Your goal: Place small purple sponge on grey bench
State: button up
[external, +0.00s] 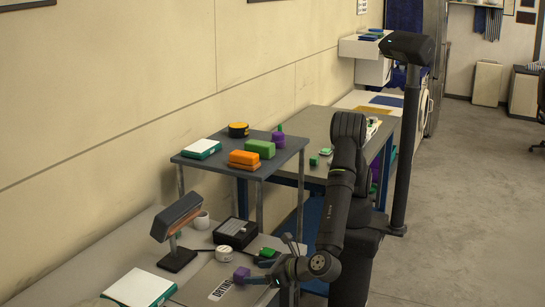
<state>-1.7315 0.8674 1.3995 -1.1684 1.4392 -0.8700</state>
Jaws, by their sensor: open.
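A small purple sponge (242,275) is on the near grey bench (205,272), beside the tip of my gripper's lower finger. I cannot tell whether they touch. My gripper (264,258) is low over the right part of this bench, with its fingers spread apart. A small green item (267,253) shows near the fingers.
Another grey worktop (313,130) lies farther back.

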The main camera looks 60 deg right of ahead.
aim_at(240, 270)
jog(key=x, duration=0.7)
jog(key=shift+w, duration=0.3)
jog(key=c, duration=1.1)
jog(key=shift+r, duration=0.45)
jog(key=r, duration=0.4)
jog(key=shift+w+d, duration=0.4)
jog(key=w+d+r, duration=0.4)
jog(key=d, duration=0.1)
jog(key=w+d+r, duration=0.2)
jog(key=w+d, duration=0.1)
jog(key=shift+r, duration=0.1)
